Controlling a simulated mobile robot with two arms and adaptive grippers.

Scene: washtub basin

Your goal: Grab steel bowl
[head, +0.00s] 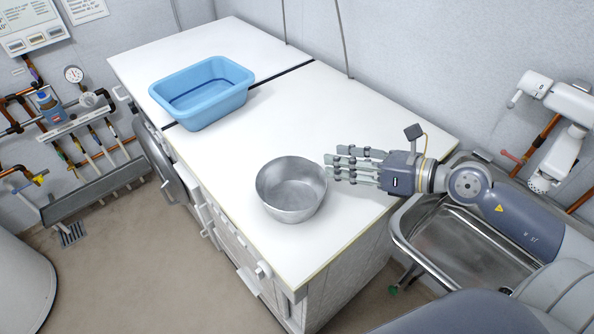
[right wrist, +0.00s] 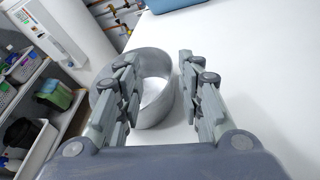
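The steel bowl (head: 291,190) stands upright on the white worktop, near its front edge. My right gripper (head: 333,166) reaches in from the right, with its fingertips at the bowl's right rim. In the right wrist view, the right gripper (right wrist: 158,62) is open, with a wide gap between its fingers. There the bowl (right wrist: 153,98) shows behind and between the fingers; the left finger overlaps its opening and the right finger is just outside its right side. I cannot tell whether any finger touches it. My left gripper is not in view.
A blue basin (head: 203,91) sits farther back on the worktop (head: 290,115). A metal sink (head: 455,245) is at the right, below my right arm. Wall taps (head: 560,110) are at the far right. The worktop between basin and bowl is clear.

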